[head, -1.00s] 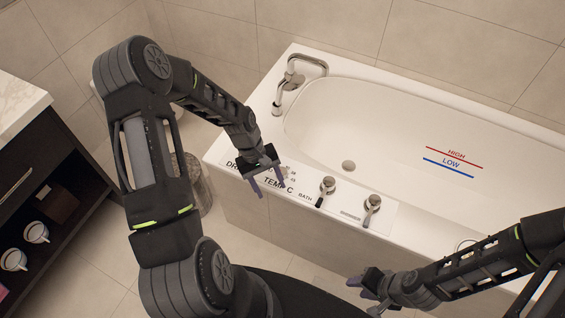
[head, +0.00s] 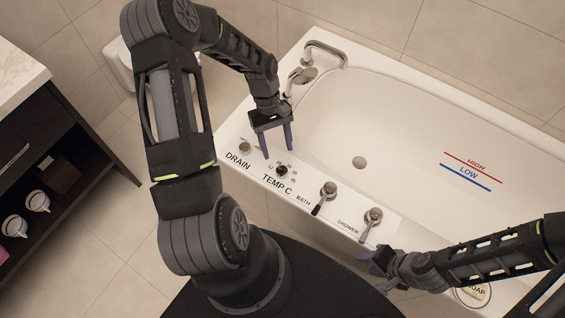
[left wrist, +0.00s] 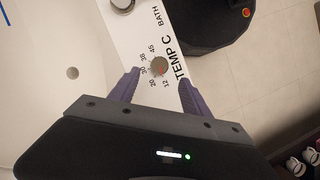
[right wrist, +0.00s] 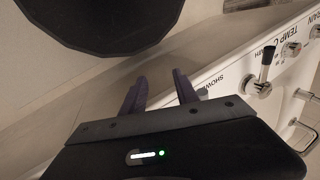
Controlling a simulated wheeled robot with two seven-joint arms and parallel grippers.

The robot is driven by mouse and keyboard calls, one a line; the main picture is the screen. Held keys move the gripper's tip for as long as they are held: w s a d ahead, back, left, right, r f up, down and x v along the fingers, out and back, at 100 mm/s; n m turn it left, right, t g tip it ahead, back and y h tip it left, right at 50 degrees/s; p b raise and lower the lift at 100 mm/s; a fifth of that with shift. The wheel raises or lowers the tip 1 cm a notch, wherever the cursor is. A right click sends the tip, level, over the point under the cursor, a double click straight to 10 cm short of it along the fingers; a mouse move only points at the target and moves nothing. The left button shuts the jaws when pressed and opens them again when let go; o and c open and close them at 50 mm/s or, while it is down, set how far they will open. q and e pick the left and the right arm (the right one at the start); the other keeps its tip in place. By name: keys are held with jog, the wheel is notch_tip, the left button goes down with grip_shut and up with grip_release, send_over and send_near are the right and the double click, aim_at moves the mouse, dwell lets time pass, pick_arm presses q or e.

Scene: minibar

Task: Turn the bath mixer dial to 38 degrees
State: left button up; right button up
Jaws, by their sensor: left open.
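The temperature dial (head: 282,171), labelled TEMP C, is a small round knob on the white tub ledge. In the left wrist view the dial (left wrist: 159,66) is grey with a reddish mark, ringed by numbers from 12 to 45, including 38. Which number it points to is too small to tell. My left gripper (head: 278,152) is open and empty, its fingers pointing down over the ledge. In the left wrist view its fingertips lie on either side of the dial, apparently apart from it. My right gripper (head: 372,260) is open and empty near the tub's front edge, beyond the shower lever.
The DRAIN knob (head: 245,147) lies left of the dial. The bath lever (head: 327,192) and shower lever (head: 373,217) stand to its right. A chrome faucet (head: 304,75) rises behind. A dark shelf unit with cups (head: 38,201) stands far left.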

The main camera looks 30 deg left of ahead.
aim_at(282, 170)
pick_arm(q)
jog(key=shift+p+x, duration=0.3)
jog(key=shift+x, duration=3.6)
jog(key=shift+c, duration=0.2)
grip_shut()
